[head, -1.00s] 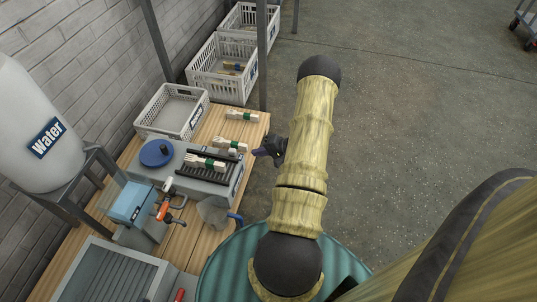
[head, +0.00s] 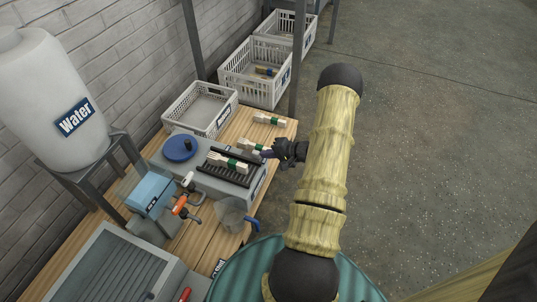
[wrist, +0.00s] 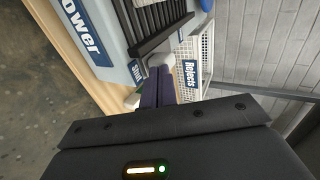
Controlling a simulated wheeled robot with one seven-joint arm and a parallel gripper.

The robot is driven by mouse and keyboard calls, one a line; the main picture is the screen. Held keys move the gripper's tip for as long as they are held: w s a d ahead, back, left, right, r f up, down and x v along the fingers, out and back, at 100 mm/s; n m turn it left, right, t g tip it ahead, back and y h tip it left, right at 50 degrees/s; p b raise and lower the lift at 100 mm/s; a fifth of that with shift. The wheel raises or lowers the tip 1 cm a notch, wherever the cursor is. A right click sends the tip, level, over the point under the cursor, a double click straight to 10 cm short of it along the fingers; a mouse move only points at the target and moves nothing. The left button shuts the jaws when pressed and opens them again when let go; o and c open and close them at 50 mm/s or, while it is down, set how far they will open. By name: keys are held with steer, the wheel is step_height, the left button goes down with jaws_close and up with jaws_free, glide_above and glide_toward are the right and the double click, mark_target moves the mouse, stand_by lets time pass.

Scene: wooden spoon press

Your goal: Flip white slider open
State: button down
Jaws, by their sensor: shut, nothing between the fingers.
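The grey press machine (head: 205,180) stands on the wooden table, with a black slatted rack and a spoon bundle (head: 228,162) on top. My gripper (head: 266,154) is at the machine's far right corner, close to a second pale bundle (head: 248,145). In the wrist view my purple fingers (wrist: 157,88) are together and empty, beside a label reading "Shut" (wrist: 138,71). A pale piece (wrist: 131,100) shows right beside the fingers; it may be the white slider, but I cannot tell, nor whether they touch. The "Power" label (wrist: 85,20) is on the same machine.
A white "Rejects" crate (wrist: 189,75) stands beyond my fingers; it also shows in the head view (head: 203,105). A third bundle (head: 270,119) lies on the table (head: 240,128). A jug (head: 232,215) stands in front of the machine. Open floor (head: 430,150) lies right.

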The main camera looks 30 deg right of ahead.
mark_target(255, 152)
steer(key=w+a+p, duration=0.2)
steer(key=p, duration=0.1)
steer(key=shift+w+r+p, duration=0.3)
steer(key=shift+w, duration=0.1)
steer(key=shift+p+x, duration=0.35)
steer(key=shift+x, duration=0.4)
steer(key=shift+w+r, duration=0.15)
steer(key=shift+s+d, duration=0.1)
steer(key=shift+s, duration=0.2)
steer(key=f+p+v, duration=0.1)
steer(key=p+v, duration=0.5)
steer(key=v, duration=0.7)
steer(key=shift+s+d+f+p, duration=0.3)
steer(key=shift+s+d, duration=0.1)
steer(key=shift+s, duration=0.1)
steer(key=shift+w+r, duration=0.1)
steer(key=shift+w, duration=0.05)
